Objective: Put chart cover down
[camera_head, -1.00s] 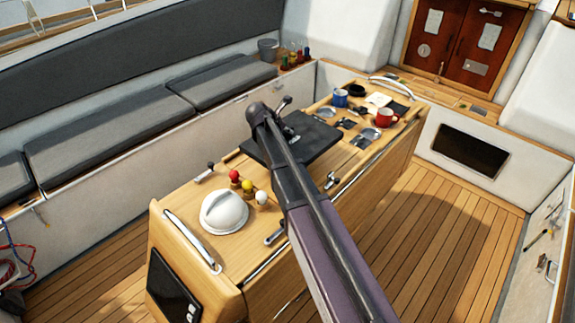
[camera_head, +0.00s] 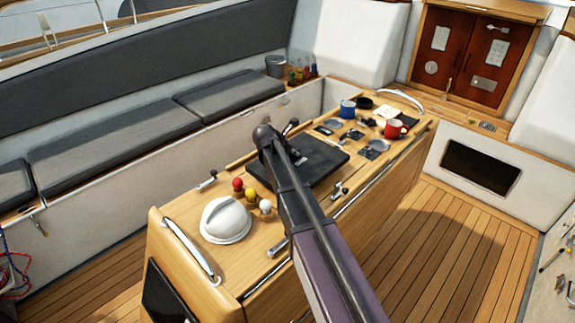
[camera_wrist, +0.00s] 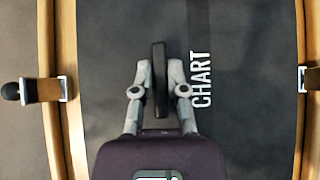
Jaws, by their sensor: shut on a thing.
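The chart cover (camera_head: 320,168) is a dark grey flat panel over the middle of the wooden console. In the wrist view the cover (camera_wrist: 245,85) carries the white word CHART and a black upright handle (camera_wrist: 159,52). My gripper (camera_wrist: 160,76) is shut on this handle from both sides. In the head view the cover looks about level with the console top, but I cannot tell whether it touches it all round. My arm hides the cover's near left part and most of the gripper.
Red, yellow and white knobs (camera_head: 251,195) and a white dome (camera_head: 225,220) stand left of the cover. A blue mug (camera_head: 347,108), a red mug (camera_head: 394,129) and small items stand beyond it. Latches flank the cover, one with a black knob (camera_wrist: 10,91).

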